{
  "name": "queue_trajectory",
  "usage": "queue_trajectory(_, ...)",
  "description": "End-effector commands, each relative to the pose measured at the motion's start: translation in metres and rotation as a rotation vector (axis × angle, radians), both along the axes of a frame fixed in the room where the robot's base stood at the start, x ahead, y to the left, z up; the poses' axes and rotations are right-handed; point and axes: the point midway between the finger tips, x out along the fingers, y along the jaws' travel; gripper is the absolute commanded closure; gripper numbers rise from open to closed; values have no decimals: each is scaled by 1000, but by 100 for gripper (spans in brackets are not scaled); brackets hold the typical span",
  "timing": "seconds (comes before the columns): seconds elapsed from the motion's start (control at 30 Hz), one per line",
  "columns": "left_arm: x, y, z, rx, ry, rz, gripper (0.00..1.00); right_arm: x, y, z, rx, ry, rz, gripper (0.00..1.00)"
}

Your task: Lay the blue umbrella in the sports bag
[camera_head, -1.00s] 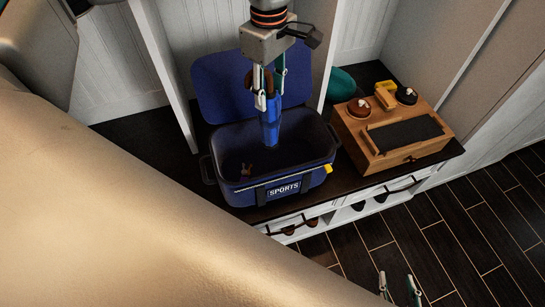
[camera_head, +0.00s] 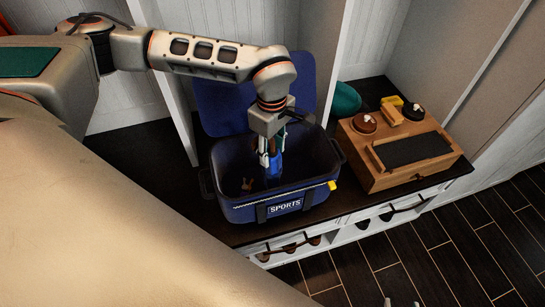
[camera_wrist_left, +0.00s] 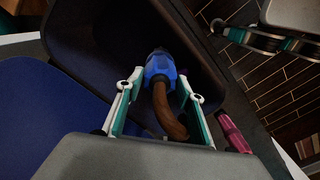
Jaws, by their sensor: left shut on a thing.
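The blue sports bag (camera_head: 243,210) stands open on the dark bench, its lid (camera_head: 222,98) raised behind it. My left gripper (camera_head: 270,160) reaches down into its opening, shut on the blue umbrella (camera_head: 274,168). The umbrella hangs roughly upright, its lower part inside the bag; I cannot tell whether it touches the bottom. In the left wrist view the curved brown handle (camera_wrist_left: 166,110) runs between the fingers, with the blue body (camera_wrist_left: 158,70) beyond. My right gripper (camera_head: 401,303) barely shows at the bottom edge, its fingertips apart.
A small brown thing (camera_head: 247,184) shows in the bag's left part. A wooden box (camera_head: 410,170) with a dark top pad stands right of the bag. A teal round thing (camera_head: 345,98) is behind. White partitions (camera_head: 168,75) flank the bag.

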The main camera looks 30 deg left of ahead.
Motion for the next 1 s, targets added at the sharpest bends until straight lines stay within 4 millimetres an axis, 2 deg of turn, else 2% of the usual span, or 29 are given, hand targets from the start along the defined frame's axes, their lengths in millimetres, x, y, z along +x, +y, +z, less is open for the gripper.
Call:
queue_trajectory(0.1, -1, 0, -23, 1, 7, 1, 100, -3, -1, -7, -3, 9, 1, 60)
queue_trajectory(0.2, -1, 0, -33, 1, 5, 0, 100, -3, -1, -8, -7, 10, 2, 60)
queue_trajectory(0.6, 0, 0, -35, 0, 2, -1, 100, 0, -2, -2, -6, -2, 1, 60)
queue_trajectory(0.63, -1, 0, -35, 0, 2, -1, 55, 0, -2, -2, -6, -2, 1, 60)
queue_trajectory(0.67, -1, 0, -35, 0, 2, -1, 47, 0, -2, -3, -6, -2, 1, 60)
queue_trajectory(1.0, -1, 0, -34, 0, 2, 0, 46, -2, -2, -7, -7, 6, 1, 60)
